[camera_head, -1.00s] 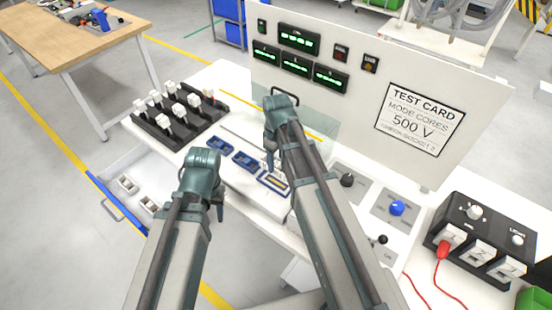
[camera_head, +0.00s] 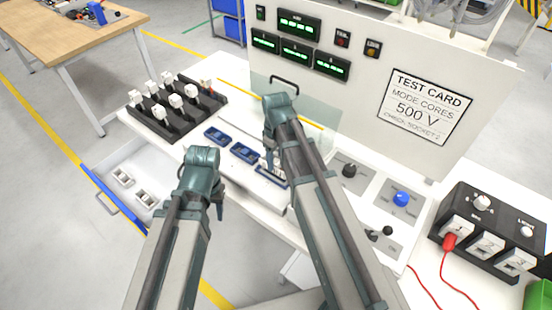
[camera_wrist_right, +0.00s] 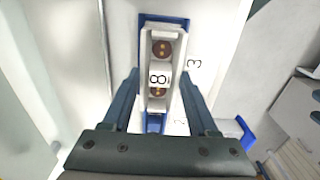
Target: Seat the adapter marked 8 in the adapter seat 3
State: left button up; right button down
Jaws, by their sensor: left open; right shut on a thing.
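The adapter marked 8 (camera_wrist_right: 159,76) is a white block with two round brown contacts. In the right wrist view it stands between the fingers of my right gripper (camera_wrist_right: 160,92), which is shut on it. Adapter seat 3 (camera_wrist_right: 155,122) is the blue frame beneath and around the adapter, with a 3 printed beside it. The adapter lines up with the seat, but I cannot tell how deep it sits. In the head view, seat 3 (camera_head: 272,177) is partly hidden by my right arm. My left gripper (camera_head: 218,205) is open and empty, left of the seats.
Two other blue seats (camera_head: 216,136) (camera_head: 244,153) lie left of seat 3. A black rack (camera_head: 150,118) holds several white adapters. An open drawer (camera_head: 104,170) holds white pieces. An upright panel (camera_head: 360,75) stands behind; knobs and a black socket box (camera_head: 490,228) are at right.

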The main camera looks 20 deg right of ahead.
jog(key=shift+f, duration=0.15)
jog(key=shift+f+b, duration=1.6)
jog(key=shift+b, duration=0.1)
jog(key=shift+c, duration=0.5)
grip_release()
jog(key=shift+r, duration=0.15)
notch_tip(320, 180, up, 25)
jog(key=p, duration=2.4)
jog(key=shift+f+p, duration=0.2)
jog(key=shift+p, duration=0.2)
